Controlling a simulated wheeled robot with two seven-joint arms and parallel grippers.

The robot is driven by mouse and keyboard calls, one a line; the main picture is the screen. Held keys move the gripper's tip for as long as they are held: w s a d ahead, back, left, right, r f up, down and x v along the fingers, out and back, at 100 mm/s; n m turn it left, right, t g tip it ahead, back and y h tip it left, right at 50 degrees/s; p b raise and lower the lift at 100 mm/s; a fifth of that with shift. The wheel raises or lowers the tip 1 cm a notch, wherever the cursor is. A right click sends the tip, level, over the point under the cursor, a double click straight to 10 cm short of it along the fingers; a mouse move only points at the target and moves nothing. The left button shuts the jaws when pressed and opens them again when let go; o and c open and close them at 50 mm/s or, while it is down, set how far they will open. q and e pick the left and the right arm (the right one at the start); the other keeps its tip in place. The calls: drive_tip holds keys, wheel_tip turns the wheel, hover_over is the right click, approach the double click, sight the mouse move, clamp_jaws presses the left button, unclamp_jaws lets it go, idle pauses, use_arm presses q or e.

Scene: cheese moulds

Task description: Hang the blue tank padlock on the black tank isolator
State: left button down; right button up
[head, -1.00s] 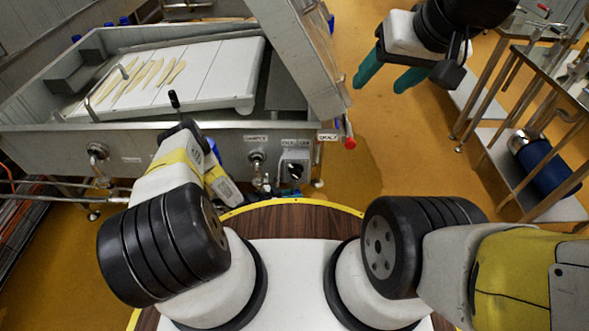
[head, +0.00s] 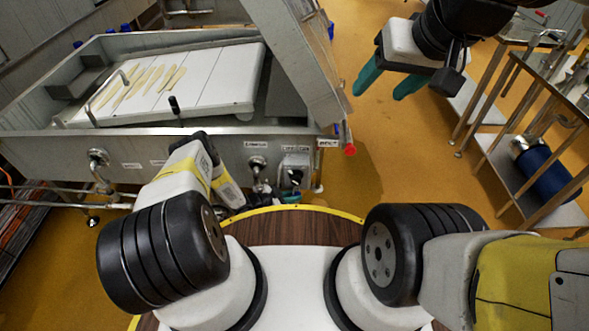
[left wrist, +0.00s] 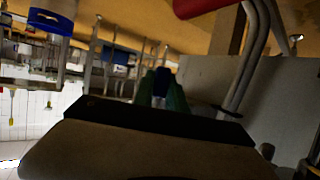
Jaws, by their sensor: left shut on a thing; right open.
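The black tank isolator (head: 295,178) is a dark rotary switch on a grey box at the front of the steel tank, right of centre in the head view. My left gripper (left wrist: 160,92) has green fingers shut on the blue padlock (left wrist: 161,80), seen end-on in the left wrist view. In the head view my left wrist reaches down in front of the tank, and its fingers are small and dark just below the isolator. Whether the padlock touches the isolator, and where its shackle is, I cannot tell. My right gripper (head: 388,84) is open and empty over the floor.
The steel tank (head: 135,147) holds a white slab with several pale strips. A steel rack (head: 490,165) stands at right. Yellow floor between is clear.

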idle(0.4)
use_arm(q)
drive_tip(key=c, duration=1.3)
unclamp_jaws()
drive_tip(key=shift+a, duration=0.1)
drive_tip(key=shift+w, duration=0.1)
